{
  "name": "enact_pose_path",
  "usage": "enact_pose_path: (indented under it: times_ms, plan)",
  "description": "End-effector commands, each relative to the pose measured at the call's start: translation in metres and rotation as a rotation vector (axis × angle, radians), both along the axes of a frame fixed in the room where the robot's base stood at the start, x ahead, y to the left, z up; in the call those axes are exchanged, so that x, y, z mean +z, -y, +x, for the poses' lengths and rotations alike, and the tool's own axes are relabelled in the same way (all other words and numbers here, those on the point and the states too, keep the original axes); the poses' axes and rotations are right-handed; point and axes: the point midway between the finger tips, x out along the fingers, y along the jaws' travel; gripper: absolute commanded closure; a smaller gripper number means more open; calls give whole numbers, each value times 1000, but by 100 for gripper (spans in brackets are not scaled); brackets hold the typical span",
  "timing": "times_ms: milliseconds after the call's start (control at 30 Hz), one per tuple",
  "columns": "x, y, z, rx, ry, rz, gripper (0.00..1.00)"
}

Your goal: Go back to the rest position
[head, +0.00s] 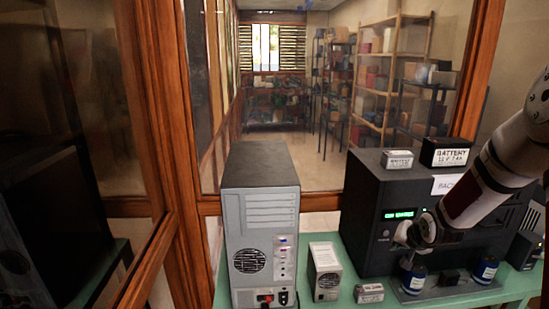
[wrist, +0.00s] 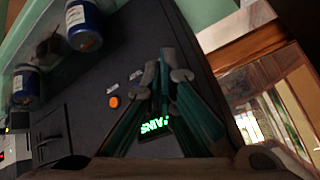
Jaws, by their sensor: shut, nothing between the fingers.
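My gripper (head: 404,236) is in front of the large black power unit (head: 366,190) at the right of the head view, near its lit green display (head: 398,214). In the wrist view the fingers of my gripper (wrist: 172,66) are close together, shut and empty, over the dark front panel (wrist: 112,65). The green display (wrist: 155,126) shows between and behind the fingers. An orange button (wrist: 114,102) is to the left of them. I cannot tell whether the fingertips touch the panel.
Two blue jars (head: 414,277) (head: 485,270) stand before the unit. A grey computer tower (head: 260,195), a small white box (head: 324,268) and a small labelled box (head: 369,293) share the green table (head: 345,300). Battery boxes (head: 397,159) (head: 445,152) sit on the unit. Wood-framed glass is behind.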

Motion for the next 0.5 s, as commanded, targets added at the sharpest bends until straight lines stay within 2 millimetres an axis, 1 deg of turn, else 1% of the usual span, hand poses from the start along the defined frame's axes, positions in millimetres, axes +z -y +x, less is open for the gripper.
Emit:
enact_pose_path:
  times_ms: [33,200,300,367,400,467,500]
  plan:
    - [22,-9,-2,23,-11,-38,100]
    - [78,-37,-27,86,-71,-136,100]
    - [108,-54,-46,118,-101,-183,100]
    - [124,-64,-59,138,-118,-207,100]
    - [135,-71,-69,151,-129,-221,100]
    - [150,-82,-84,172,-143,-242,100]
    - [159,-89,-95,184,-153,-252,100]
